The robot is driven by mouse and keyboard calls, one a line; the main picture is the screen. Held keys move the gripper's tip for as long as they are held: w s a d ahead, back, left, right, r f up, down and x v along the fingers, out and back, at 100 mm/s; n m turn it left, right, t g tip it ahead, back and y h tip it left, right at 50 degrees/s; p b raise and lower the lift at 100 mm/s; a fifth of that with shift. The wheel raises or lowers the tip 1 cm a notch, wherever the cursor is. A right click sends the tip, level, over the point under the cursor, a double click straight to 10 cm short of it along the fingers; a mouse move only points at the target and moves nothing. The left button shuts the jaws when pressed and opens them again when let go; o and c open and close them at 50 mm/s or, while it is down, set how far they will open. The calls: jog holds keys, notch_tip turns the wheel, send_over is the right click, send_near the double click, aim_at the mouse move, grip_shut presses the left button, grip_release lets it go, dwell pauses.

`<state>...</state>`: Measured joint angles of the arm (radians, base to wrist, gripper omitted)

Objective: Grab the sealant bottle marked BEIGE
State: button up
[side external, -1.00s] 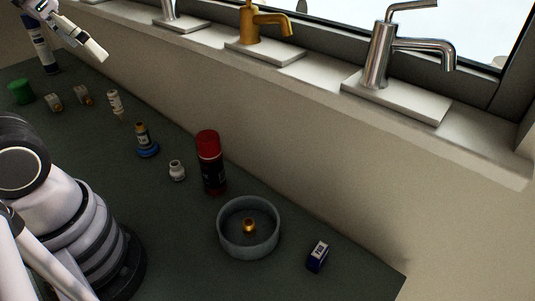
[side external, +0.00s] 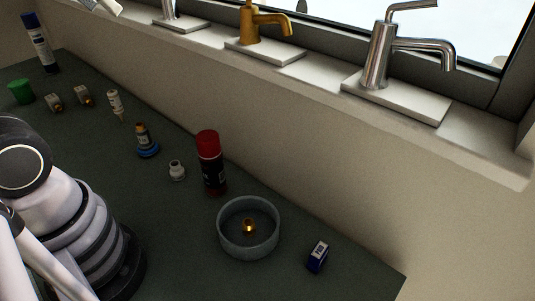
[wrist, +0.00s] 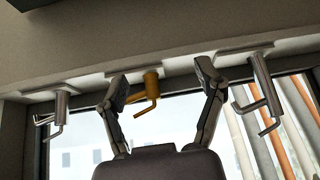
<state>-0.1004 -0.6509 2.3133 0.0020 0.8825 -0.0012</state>
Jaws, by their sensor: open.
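No label reading BEIGE can be made out, so I cannot tell which item is the marked sealant bottle. A small white bottle with a thin nozzle (side external: 115,103) is at the left-middle of the bench in the side view. A taller blue-and-white cylinder (side external: 41,45) stands upright at the far left end. My gripper (wrist: 161,80) is open and empty in the wrist view, its two fingers spread wide. It faces the window and taps, and no bottle shows there.
A red-capped can (side external: 211,163), a grey round dish (side external: 248,228) with a brass piece, a small blue box (side external: 317,256), a white fitting (side external: 177,170) and a green cylinder (side external: 20,91) stand on the dark bench. Taps line the sill, including a gold one (side external: 259,22).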

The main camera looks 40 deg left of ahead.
jog(key=w+a+n+t+y, duration=0.2)
jog(key=w+a+n, duration=0.1)
jog(key=w+a, duration=0.5)
jog(key=n+y, duration=0.7)
jog(key=y, duration=0.5)
send_over(112, 97)
jog(key=v, duration=0.6)
notch_tip(112, 97, down, 4)
jog(key=shift+t, duration=0.5)
jog(key=f, duration=3.3)
jog(key=shift+a+f, duration=0.25)
jog(key=shift+f, duration=0.05)
jog(key=x, duration=0.7)
jog(key=shift+w+a, duration=0.1)
jog(key=shift+a, duration=0.05)
